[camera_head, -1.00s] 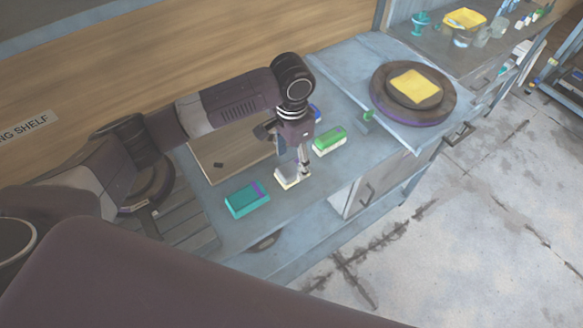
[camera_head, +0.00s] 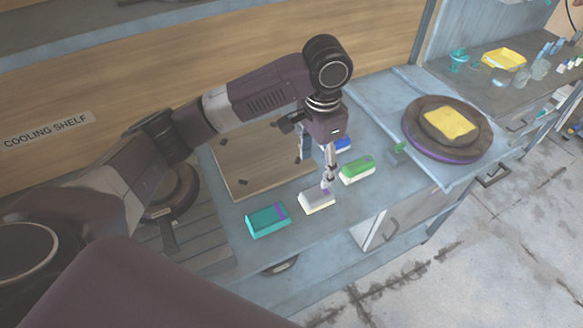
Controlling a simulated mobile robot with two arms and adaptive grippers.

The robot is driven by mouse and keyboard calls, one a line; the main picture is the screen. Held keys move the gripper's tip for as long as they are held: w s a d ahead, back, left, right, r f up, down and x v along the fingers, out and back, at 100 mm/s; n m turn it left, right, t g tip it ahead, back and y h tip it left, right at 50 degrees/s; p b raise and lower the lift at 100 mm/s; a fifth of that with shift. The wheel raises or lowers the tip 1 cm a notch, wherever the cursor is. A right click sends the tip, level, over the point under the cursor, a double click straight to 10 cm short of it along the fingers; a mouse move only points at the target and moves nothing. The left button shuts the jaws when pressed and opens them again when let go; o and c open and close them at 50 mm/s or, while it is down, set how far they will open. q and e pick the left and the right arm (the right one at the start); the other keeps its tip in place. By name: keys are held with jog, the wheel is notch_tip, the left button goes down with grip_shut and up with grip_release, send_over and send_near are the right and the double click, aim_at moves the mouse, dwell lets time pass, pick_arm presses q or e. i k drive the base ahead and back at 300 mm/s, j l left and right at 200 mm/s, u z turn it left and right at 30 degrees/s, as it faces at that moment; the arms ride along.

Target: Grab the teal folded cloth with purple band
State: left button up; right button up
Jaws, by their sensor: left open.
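The teal folded cloth with a purple band (camera_head: 264,221) lies on the blue-grey counter (camera_head: 300,238), left of the other small blocks. My left gripper (camera_head: 325,186) points down over a white block with a purple mark (camera_head: 316,203), to the right of the teal cloth. It is open; the fingertips are close to the white block, and I cannot tell whether they touch it. The teal cloth is fully in view, apart from the gripper. My right gripper is not in view.
A green-and-white block (camera_head: 357,170) and a partly hidden blue block (camera_head: 342,145) lie right of the gripper. A wooden board (camera_head: 245,165) lies behind. A round dark plate (camera_head: 415,140) with a yellow cloth (camera_head: 449,123) stands at the right. The counter's front edge is close to the teal cloth.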

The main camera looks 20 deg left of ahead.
aim_at(264, 221)
jog(key=u, duration=0.95)
